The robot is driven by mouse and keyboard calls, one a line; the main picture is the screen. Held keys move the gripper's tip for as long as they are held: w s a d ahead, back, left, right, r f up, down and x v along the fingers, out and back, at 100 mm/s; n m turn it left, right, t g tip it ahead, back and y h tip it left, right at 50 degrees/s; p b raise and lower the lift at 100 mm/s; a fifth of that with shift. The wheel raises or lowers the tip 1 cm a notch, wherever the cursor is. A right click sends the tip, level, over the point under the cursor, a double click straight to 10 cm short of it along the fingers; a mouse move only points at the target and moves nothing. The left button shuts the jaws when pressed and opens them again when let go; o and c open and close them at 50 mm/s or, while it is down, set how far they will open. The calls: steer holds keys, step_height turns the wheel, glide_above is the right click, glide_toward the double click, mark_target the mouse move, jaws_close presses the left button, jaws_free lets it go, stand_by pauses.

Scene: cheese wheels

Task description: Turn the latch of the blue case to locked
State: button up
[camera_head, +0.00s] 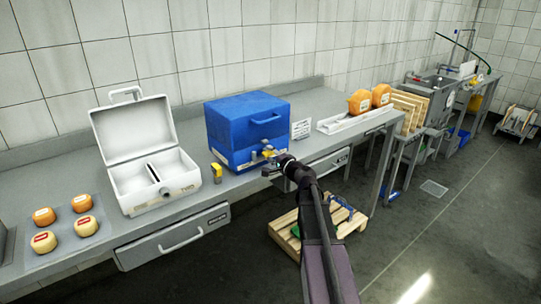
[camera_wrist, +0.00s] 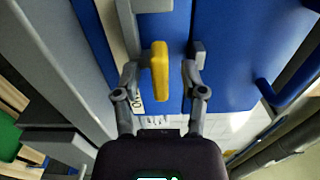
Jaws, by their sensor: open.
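The blue case (camera_head: 240,124) stands closed on the grey bench, with a handle on the front of its lid. It also fills the middle and right of the wrist view (camera_wrist: 228,60). Its yellow latch (camera_head: 267,151) is on the front face. In the wrist view the latch (camera_wrist: 160,70) is a yellow bar lying between my two fingers. My gripper (camera_head: 272,163) is at the front of the case. In the wrist view my gripper (camera_wrist: 160,72) is open, one finger on each side of the latch, with visible gaps.
An open white case (camera_head: 150,205) stands to the left, with a small yellow object (camera_head: 216,172) between the cases. Several cheese wheels (camera_head: 82,203) lie on a mat at far left. A wooden pallet (camera_head: 285,222) is below.

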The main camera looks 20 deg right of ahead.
jaws_close()
steer(key=shift+m, duration=0.3)
steer(key=m, duration=0.8)
steer(key=shift+m, duration=0.3)
steer(key=m, duration=0.4)
steer(key=shift+m, duration=2.4)
